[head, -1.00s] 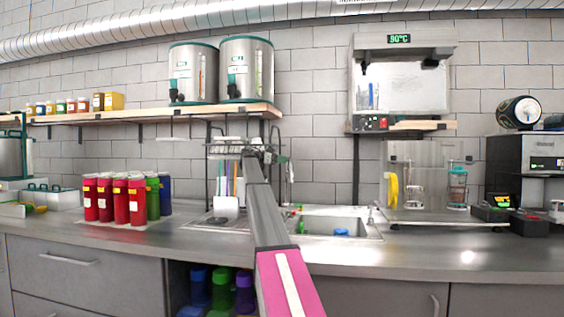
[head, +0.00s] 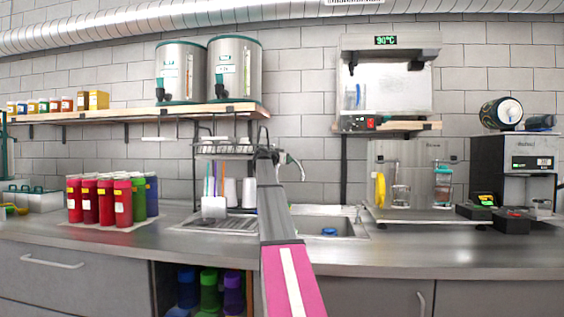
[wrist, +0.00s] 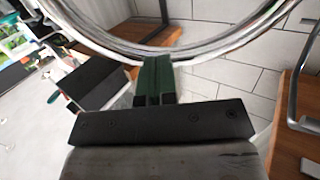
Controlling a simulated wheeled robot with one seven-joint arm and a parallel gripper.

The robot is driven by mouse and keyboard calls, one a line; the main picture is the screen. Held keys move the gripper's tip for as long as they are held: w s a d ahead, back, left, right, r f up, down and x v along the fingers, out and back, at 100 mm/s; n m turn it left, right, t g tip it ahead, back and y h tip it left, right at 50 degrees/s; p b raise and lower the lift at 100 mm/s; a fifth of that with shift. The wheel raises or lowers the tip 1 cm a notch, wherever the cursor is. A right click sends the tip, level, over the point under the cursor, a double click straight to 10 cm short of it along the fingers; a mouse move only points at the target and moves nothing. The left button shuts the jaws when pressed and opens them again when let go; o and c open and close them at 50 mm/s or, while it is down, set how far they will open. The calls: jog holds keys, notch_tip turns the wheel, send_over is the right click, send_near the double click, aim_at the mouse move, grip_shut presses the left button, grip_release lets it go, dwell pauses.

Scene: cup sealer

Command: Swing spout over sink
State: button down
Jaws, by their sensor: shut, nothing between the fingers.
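The spout (head: 294,164) is a curved grey metal tube just right of my arm's end in the head view, arching to the right above the left part of the sink (head: 350,229). My arm hides its base. My gripper (head: 266,152) is at the far end of my arm, beside the spout, with its fingers hard to make out there. In the wrist view my gripper's dark green fingers (wrist: 154,78) are together and empty. A large shiny curved tube (wrist: 185,55), apparently the spout, arcs close past the fingertips; I cannot tell whether they touch.
A dish rack (head: 225,150) stands left of my arm, with a white board below it. Red bottles (head: 105,198) stand farther left on the counter. A clear-fronted stand (head: 412,175) is right of the sink. Wooden shelves hang above.

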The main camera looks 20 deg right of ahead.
jog(key=shift+w+d+t, duration=0.2)
jog(key=shift+d+t, duration=0.1)
jog(key=shift+d, duration=0.75)
jog(key=shift+s, duration=0.1)
